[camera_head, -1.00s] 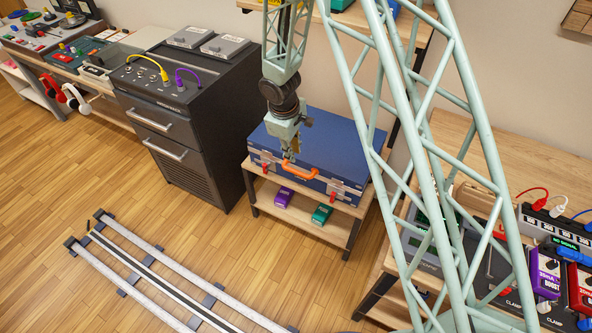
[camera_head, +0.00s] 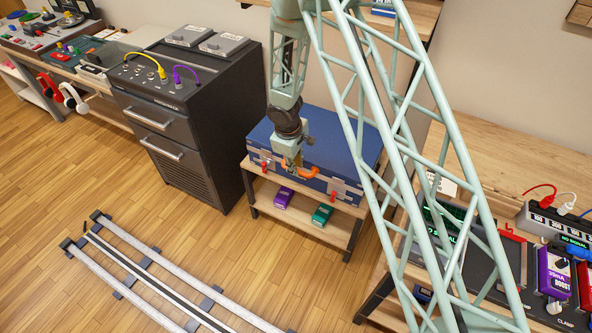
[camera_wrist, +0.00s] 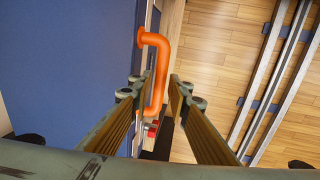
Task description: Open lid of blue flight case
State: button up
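The blue flight case (camera_head: 335,142) sits with its lid shut on a small wooden shelf unit. Its orange handle (camera_head: 314,172) is on the front side, with a red latch (camera_head: 264,167) to the left and another red latch (camera_head: 333,198) to the right. My gripper (camera_head: 293,163) is at the case's front edge, at the handle. In the wrist view my gripper (camera_wrist: 160,80) is open, with one finger on each side of the orange handle (camera_wrist: 163,62); contact cannot be told. A red latch (camera_wrist: 151,129) shows between the fingers.
A purple pedal (camera_head: 283,197) and a green pedal (camera_head: 322,214) lie on the lower shelf (camera_head: 300,224). A dark cabinet (camera_head: 187,130) with cables on top stands to the left. A pedal bench (camera_head: 500,160) is at the right. The wooden floor in front holds a rail (camera_head: 150,270).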

jog(key=shift+w+f, duration=0.1)
jog(key=shift+f, duration=0.55)
jog(key=shift+c, duration=0.5)
grip_shut()
jog(key=shift+r, duration=0.25)
